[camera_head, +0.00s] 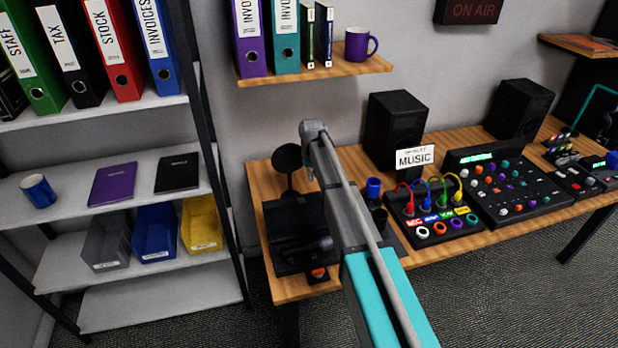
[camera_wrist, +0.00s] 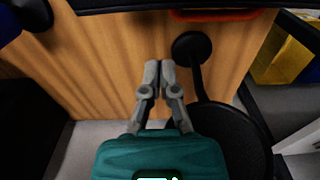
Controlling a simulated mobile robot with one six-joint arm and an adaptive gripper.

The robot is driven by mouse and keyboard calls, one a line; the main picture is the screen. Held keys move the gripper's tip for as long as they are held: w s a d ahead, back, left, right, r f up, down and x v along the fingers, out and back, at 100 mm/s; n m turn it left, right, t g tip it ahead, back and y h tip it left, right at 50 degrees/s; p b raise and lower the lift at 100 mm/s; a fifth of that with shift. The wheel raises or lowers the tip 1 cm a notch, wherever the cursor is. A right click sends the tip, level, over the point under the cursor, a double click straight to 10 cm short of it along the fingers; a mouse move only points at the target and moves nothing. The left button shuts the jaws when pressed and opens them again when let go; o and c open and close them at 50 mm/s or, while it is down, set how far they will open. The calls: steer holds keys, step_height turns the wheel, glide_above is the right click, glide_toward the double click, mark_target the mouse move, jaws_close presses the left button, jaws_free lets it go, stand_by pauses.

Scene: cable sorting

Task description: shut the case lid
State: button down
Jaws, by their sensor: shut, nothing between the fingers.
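A black case (camera_head: 283,268) sits on the left end of the wooden desk. A dark flat panel (camera_head: 285,213), which looks like its lid, rises at the back of it; black on black hides the hinge and the exact angle. In the wrist view a black edge (camera_wrist: 120,6) with a red strip (camera_wrist: 215,15) crosses the top; I cannot tell whether it is the case. My gripper (camera_wrist: 160,64) is shut and empty, pointing over the bare wood, apart from that edge.
A black round-topped stand (camera_head: 287,158) is behind the case; its large disc (camera_wrist: 228,140) is close beside my gripper in the wrist view. A blue cup (camera_head: 373,187), cable panel (camera_head: 435,218), mixer (camera_head: 520,190) and speakers (camera_head: 396,130) fill the desk to the right. Shelves (camera_head: 130,225) stand left.

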steer(key=shift+s+d+f+b, duration=0.2)
steer(key=shift+s+f, duration=0.1)
steer(key=shift+s, duration=0.3)
steer(key=shift+s+d+f+b, duration=0.2)
steer(key=shift+s+f, duration=0.1)
steer(key=shift+s, duration=0.3)
steer(key=shift+s+d+f+b, duration=0.2)
steer(key=shift+s+f, duration=0.1)
steer(key=shift+s, duration=0.3)
